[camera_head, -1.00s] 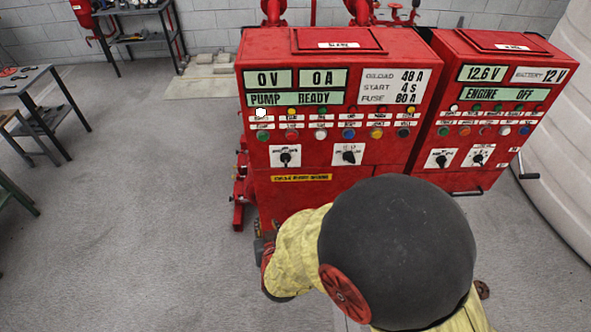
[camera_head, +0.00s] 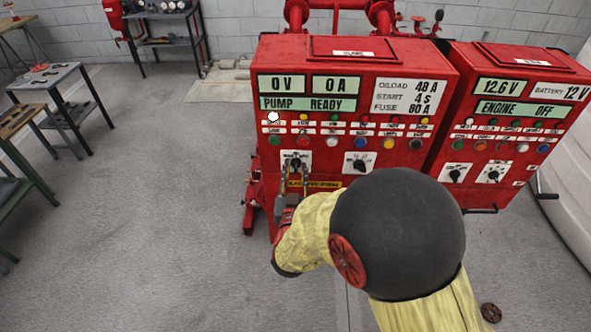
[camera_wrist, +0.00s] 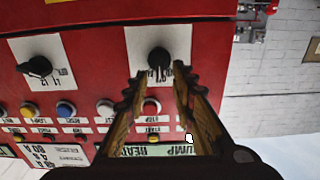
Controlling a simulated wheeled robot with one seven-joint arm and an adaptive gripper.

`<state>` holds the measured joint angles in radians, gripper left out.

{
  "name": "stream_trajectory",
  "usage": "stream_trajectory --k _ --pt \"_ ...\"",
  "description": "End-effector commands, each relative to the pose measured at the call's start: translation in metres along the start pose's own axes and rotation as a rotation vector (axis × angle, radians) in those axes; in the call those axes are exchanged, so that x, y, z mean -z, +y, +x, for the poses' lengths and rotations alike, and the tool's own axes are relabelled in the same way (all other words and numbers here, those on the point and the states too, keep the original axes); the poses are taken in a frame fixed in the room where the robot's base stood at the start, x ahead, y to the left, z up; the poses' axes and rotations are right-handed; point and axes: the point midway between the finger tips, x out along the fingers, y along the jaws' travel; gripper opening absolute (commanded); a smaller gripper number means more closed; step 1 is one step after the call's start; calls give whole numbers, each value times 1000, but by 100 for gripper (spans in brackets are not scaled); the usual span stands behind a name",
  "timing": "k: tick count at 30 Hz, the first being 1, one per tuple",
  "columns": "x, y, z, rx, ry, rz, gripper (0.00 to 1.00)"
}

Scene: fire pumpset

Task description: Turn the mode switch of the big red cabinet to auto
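The big red cabinet (camera_head: 400,165) stands at the middle, with two black rotary switches on white plates. The left switch (camera_head: 296,161) is at my fingertips; in the wrist view, where the cabinet appears upside down, this switch (camera_wrist: 158,59) lies just ahead of and between the fingertips. The right switch (camera_head: 360,165) shows in the wrist view (camera_wrist: 36,67) with its handle turned sideways. The plate lettering is too small to tell which is the mode switch. My gripper (camera_head: 295,170) is open and empty; its fingers (camera_wrist: 158,74) straddle the line to the left switch. Contact cannot be told.
A smaller red cabinet (camera_head: 510,120) with its own switches stands close on the right. Coloured buttons and lamps (camera_head: 333,143) line the big cabinet above the switches. Tables (camera_head: 62,85) stand far left. The grey floor (camera_head: 150,220) left of the cabinet is clear.

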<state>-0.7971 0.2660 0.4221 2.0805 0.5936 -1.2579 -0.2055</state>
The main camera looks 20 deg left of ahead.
Motion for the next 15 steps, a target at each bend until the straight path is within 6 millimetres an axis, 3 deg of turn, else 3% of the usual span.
stream_trajectory --k 12,15 --pt "0 0 11 0 -1 0 26" --pt "0 0 11 0 -1 0 21"
